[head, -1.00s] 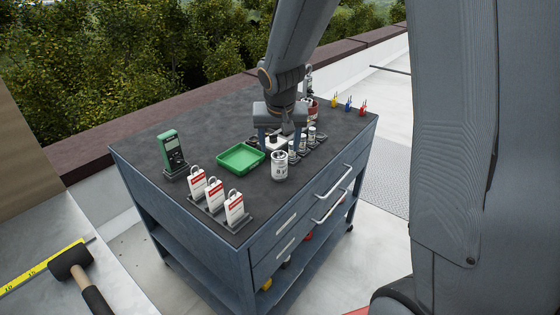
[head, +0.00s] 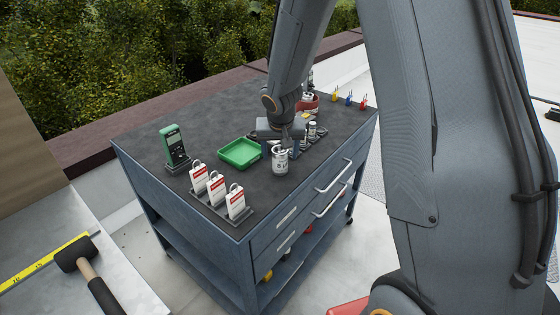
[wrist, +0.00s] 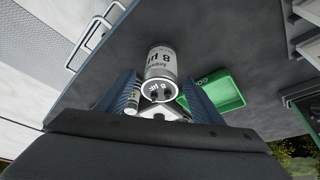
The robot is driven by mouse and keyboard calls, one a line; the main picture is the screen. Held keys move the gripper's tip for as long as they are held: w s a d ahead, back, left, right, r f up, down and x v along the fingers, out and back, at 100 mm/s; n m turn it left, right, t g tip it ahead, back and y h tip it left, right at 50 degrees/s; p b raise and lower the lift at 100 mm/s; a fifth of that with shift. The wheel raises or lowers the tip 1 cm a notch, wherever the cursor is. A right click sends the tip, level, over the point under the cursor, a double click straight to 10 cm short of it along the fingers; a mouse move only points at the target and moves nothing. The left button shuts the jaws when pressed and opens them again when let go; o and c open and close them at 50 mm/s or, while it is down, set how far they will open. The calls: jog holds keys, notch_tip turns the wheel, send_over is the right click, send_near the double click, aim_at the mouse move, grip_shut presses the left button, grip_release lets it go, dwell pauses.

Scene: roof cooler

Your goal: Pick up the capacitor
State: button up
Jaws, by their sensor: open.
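The capacitor, a silver can (head: 280,161) with a dark printed label, stands upright on the dark cart top near its front edge. In the wrist view the can (wrist: 161,62) reads "8 µF" and its terminal end faces the camera. My gripper (head: 283,146) is just behind and above it in the head view. In the wrist view my open gripper (wrist: 160,77) has one finger on each side of the can. I cannot tell whether either finger touches it. Part of the can's top is hard to make out in the head view.
A green tray (head: 240,152) lies left of the can. White-and-red tags (head: 216,189) stand in front, a green meter (head: 173,147) at the left. Smaller cans (head: 312,130) stand close behind on the right. Coloured small items (head: 349,98) sit at the far right corner.

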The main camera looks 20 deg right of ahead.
jog(key=c, duration=1.4)
jog(key=shift+r, duration=0.1)
